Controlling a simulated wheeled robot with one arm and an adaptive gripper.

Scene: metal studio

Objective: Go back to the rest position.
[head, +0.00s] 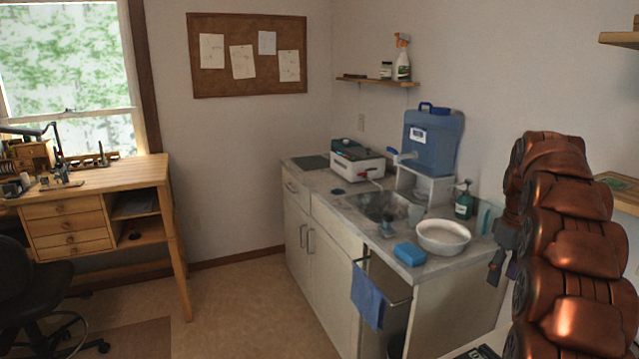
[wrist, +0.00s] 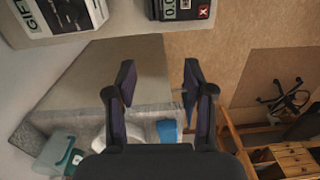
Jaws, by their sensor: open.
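My arm (head: 562,250) stands folded in a copper-coloured stack at the right of the head view. In the wrist view my gripper (wrist: 158,78) is open, its two dark fingers apart with nothing between them. In the head view the gripper (head: 496,265) shows only as dark parts at the arm's left edge, in front of the counter's right end. Most of it is hidden there by the arm. I cannot tell its exact distance from the counter.
A counter (head: 347,211) holds a sink (head: 380,205), white basin (head: 443,238), blue sponge (head: 409,254), green bottle (head: 464,203) and blue water container (head: 433,140). A wooden desk (head: 100,181) stands left. Open floor (head: 225,300) lies between. A display device (wrist: 182,9) is near the gripper's view top.

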